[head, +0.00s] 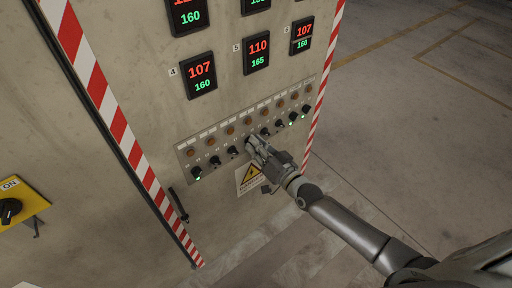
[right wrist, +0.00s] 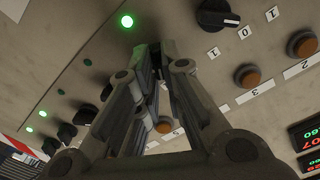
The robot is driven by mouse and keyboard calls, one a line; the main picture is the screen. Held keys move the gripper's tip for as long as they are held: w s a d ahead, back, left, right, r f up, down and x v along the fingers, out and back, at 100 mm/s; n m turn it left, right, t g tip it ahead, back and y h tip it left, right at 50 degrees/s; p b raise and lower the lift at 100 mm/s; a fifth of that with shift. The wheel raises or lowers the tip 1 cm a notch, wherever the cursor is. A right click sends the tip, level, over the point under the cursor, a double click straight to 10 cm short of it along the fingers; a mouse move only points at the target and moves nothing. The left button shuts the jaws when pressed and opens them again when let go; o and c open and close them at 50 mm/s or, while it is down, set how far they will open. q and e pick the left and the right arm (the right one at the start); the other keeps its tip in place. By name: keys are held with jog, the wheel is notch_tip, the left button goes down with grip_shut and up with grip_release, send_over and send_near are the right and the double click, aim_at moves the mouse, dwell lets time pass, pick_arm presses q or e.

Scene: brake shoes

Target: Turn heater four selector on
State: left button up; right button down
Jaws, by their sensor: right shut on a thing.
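A row of black selector knobs runs along a metal strip (head: 186,150) on the cabinet front. My right gripper (head: 250,143) is at the fourth place from the left, shut on the heater four selector there; its fingers hide that knob in both views. In the right wrist view the gripper (right wrist: 155,55) has its fingers close together against the panel. A green lamp (right wrist: 127,20) just beyond the fingertips, in line with the held selector's place, is lit. The heater four display (head: 199,76) reads 107 over 160. My left gripper is not in view.
The neighbouring third knob (head: 233,151) sits close to the gripper; it also shows in the right wrist view (right wrist: 218,14). Orange buttons (right wrist: 248,76) line the row above the knobs. A yellow warning sign (head: 251,179) is below. Open floor (head: 410,110) lies to the right.

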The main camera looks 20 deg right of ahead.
jog(key=shift+f+m+b, duration=0.15)
jog(key=shift+m+b, duration=0.25)
jog(key=shift+m, duration=1.2)
jog(key=c, duration=1.6)
grip_release()
jog(key=shift+o, duration=0.2)
jog(key=v, duration=1.2)
